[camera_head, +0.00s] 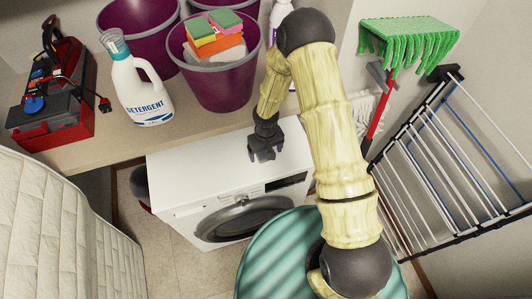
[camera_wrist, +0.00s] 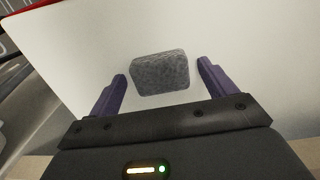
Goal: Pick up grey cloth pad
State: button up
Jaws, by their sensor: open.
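The grey cloth pad (camera_wrist: 160,73) lies on the white top of the washing machine (camera_head: 190,172). It shows in the wrist view as a small dark rounded block with a textured surface. My gripper (camera_wrist: 162,82) is open, with one purple finger on each side of the pad's place in the picture. The pad looks apart from both fingers and a little beyond them. In the head view my gripper (camera_head: 262,156) points down over the machine top and hides the pad.
A counter behind the machine holds a detergent bottle (camera_head: 139,90), a purple bucket (camera_head: 222,88) with sponges (camera_head: 212,38), and a red toolbox (camera_head: 55,110). A drying rack (camera_head: 440,165) and green mop (camera_head: 408,38) stand at right. A mattress (camera_head: 55,225) is at left.

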jog(key=shift+s, duration=0.2)
jog(key=shift+w, duration=0.1)
jog(key=c, duration=1.1)
jog(key=shift+r, duration=0.1)
jog(key=shift+c, duration=0.2)
notch_tip(320, 180, up, 10)
jog(key=b, duration=0.1)
jog(key=shift+b, duration=0.35)
